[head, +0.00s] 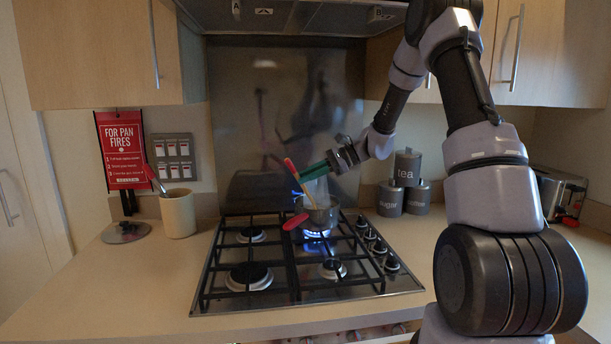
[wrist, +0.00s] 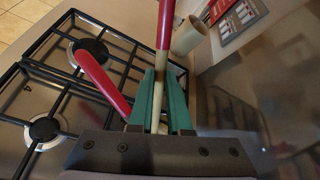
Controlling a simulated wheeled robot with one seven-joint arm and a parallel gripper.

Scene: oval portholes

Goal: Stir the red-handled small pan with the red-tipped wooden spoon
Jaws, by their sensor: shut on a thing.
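The small pan (head: 322,214) stands on the back right burner, with a blue flame under it and steam above it. Its red handle (head: 296,221) points to the front left; it also shows in the wrist view (wrist: 103,83). The wooden spoon (head: 303,188) has a red tip (head: 291,168) at its upper end and leans left, its lower end down in the pan. My gripper (head: 302,176) has green fingers and is shut on the spoon's shaft above the pan. In the wrist view the spoon (wrist: 161,85) runs between the fingers. Its lower end is hidden there.
The gas hob (head: 229,298) has several burners; the others hold nothing. A cream crock (head: 178,213) with a red-handled utensil and a lid (head: 125,232) are at left. Grey canisters (head: 389,200) and a toaster (head: 560,192) stand at right. The hood (head: 300,18) is overhead.

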